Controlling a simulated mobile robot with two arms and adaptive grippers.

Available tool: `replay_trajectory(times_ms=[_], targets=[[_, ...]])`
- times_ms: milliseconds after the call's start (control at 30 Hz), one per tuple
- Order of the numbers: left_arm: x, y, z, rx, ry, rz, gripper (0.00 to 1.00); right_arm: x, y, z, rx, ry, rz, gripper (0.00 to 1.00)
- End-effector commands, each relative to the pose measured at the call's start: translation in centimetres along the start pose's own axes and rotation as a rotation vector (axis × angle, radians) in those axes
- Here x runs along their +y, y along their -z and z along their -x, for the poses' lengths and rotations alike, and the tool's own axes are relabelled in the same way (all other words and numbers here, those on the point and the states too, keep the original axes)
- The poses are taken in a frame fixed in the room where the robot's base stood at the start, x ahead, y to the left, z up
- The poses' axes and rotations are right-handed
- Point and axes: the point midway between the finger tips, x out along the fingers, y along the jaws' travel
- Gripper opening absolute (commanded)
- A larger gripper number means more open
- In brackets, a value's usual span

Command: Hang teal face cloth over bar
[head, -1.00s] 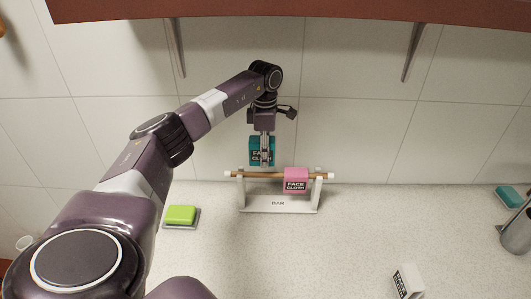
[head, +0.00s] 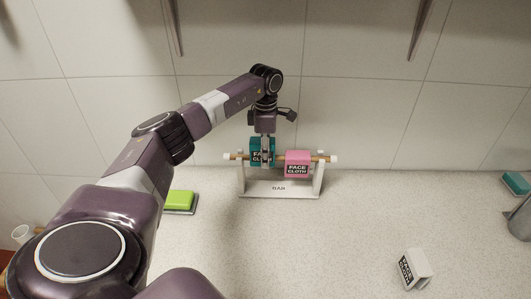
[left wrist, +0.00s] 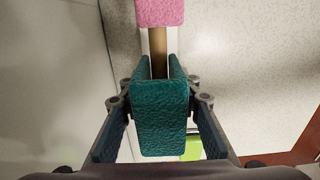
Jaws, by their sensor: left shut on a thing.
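My left gripper (head: 265,157) is shut on the teal face cloth (head: 255,146), at the left part of the wooden bar (head: 281,158). The left wrist view shows the folded teal cloth (left wrist: 160,118) between the fingers, with its two flaps on either side of the bar (left wrist: 158,52). The cloth appears astride the bar; whether its fold touches the bar is hidden. The bar rests on a white stand (head: 278,188) labelled BAR. My right gripper is not in view.
A pink face cloth (head: 298,158) hangs on the bar just right of the teal one. A green block (head: 179,199) lies on a small tray at left. A teal block (head: 516,183) and grey container (head: 522,222) are far right.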

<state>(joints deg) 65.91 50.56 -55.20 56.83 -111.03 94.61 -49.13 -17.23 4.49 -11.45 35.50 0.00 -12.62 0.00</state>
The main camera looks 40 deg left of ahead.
Motion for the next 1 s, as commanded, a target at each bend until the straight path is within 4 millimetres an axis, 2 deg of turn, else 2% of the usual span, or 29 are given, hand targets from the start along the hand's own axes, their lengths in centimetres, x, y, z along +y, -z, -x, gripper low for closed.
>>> replay_trajectory(times_ms=[33, 500, 900, 933, 1000], targets=[[0.0, 0.0, -0.7, 0.0, 0.001, 0.0, 0.07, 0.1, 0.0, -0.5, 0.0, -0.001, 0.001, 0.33], [0.0, -0.1, -4.2, 0.0, 0.0, -0.001, 0.07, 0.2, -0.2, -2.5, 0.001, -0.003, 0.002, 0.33], [0.0, -0.1, -4.6, -0.001, 0.0, -0.001, 0.07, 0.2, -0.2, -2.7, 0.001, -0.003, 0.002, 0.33], [0.0, -0.1, -4.5, -0.001, 0.0, -0.001, 0.32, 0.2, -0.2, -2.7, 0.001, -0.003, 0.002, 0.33], [0.0, -0.1, -4.5, -0.001, 0.0, -0.001, 0.4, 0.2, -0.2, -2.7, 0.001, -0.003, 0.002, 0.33]])
